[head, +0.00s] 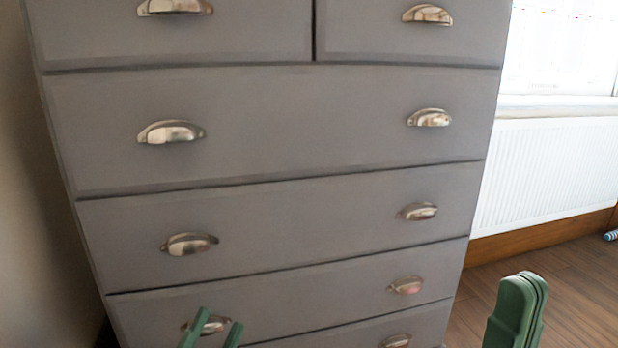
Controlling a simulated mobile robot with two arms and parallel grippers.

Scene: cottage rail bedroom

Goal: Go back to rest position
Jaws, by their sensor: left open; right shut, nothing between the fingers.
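My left gripper (213,334) shows at the bottom edge, left of the middle. Its two green fingers are apart and nothing is between them. They overlap a drawer handle (217,322) in the picture; whether they touch it I cannot tell. My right gripper (521,306) is at the bottom right, pointing up, with its green fingers together and empty. It stands in front of the wooden floor, to the right of the dresser. The lower parts of both grippers are cut off by the frame.
A grey dresser (280,130) with metal cup handles fills most of the view; its drawers look shut. A white radiator (545,170) is under a window (560,45) at the right. Wooden floor (585,280) is open at the lower right, with a small blue-striped object (611,236) at the edge.

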